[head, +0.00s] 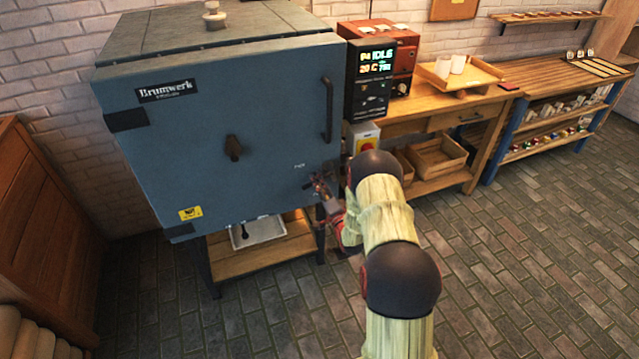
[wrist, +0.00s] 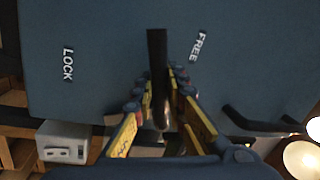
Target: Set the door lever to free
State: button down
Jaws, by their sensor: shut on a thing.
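The blue kiln door (head: 230,110) is closed, and the door lever sits at its lower right, mostly hidden by my gripper (head: 322,190) in the head view. In the wrist view the lever (wrist: 157,60) is a dark rod standing between the LOCK mark (wrist: 67,63) on the left and the FREE mark (wrist: 198,47) on the right. Its upper end is nearer to FREE. My gripper (wrist: 166,95), with yellow-sided fingers, is shut on the lever's lower part.
A dark door handle (head: 327,110) stands out above the lever. A control box (head: 370,75) and a switch box with a red knob (head: 366,145) are close on the right. A workbench (head: 440,115) stands beyond. The brick floor in front is clear.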

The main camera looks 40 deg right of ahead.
jog(key=shift+a+r+m+h, duration=0.1)
jog(key=shift+r+m+h, duration=0.35)
jog(key=shift+m, duration=0.75)
jog(key=shift+a+r+m+h, duration=0.15)
jog(key=shift+r+m, duration=0.45)
jog(key=shift+m, duration=0.6)
jog(key=shift+d, duration=0.15)
jog(key=c, duration=1.9)
grip_release()
jog(key=shift+o, duration=0.5)
jog(key=v, duration=1.2)
jog(key=shift+r, duration=0.1)
